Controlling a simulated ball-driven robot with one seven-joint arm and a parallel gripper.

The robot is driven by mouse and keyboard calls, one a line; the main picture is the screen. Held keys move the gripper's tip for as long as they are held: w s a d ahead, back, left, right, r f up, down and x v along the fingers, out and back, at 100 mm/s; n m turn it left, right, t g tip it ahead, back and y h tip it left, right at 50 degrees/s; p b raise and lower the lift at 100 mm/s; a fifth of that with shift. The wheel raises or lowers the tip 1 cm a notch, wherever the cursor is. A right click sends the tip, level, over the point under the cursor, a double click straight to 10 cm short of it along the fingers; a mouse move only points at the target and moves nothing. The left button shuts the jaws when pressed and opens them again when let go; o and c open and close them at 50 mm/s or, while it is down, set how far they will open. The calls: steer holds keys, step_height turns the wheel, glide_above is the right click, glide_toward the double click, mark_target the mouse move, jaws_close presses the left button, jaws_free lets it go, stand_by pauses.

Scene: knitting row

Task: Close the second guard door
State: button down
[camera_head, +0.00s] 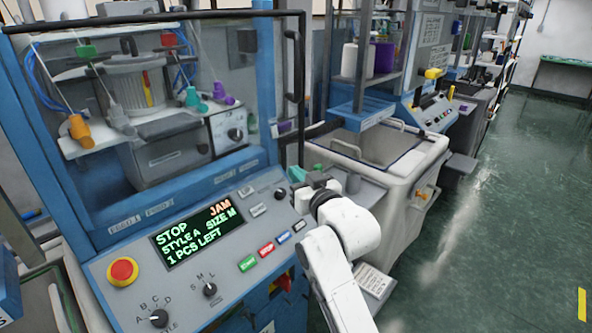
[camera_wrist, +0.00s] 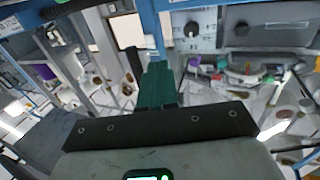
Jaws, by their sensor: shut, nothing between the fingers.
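A clear guard door with a dark frame (camera_head: 150,18) covers the front of the nearest blue knitting machine. Its right edge carries a black bar handle (camera_head: 291,68) and stands off from the blue post, so the door looks ajar; how far is hard to tell. I cannot tell whether this is the second door. My gripper (camera_head: 297,174) is below the handle, near the panel's right end, apart from the handle. In the wrist view its green fingers (camera_wrist: 157,82) are together and empty, with the blue machine frame beyond.
The control panel display (camera_head: 200,232) reads STOP, JAM, 1 PCS LEFT. A red stop button (camera_head: 122,271) sits at its left. A pale bin (camera_head: 395,175) stands right of my arm. Another machine (camera_head: 428,118) stands behind it. Green floor (camera_head: 500,220) is clear at right.

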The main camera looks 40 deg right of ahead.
steer(key=shift+w+d, duration=0.2)
steer(key=shift+w, duration=0.3)
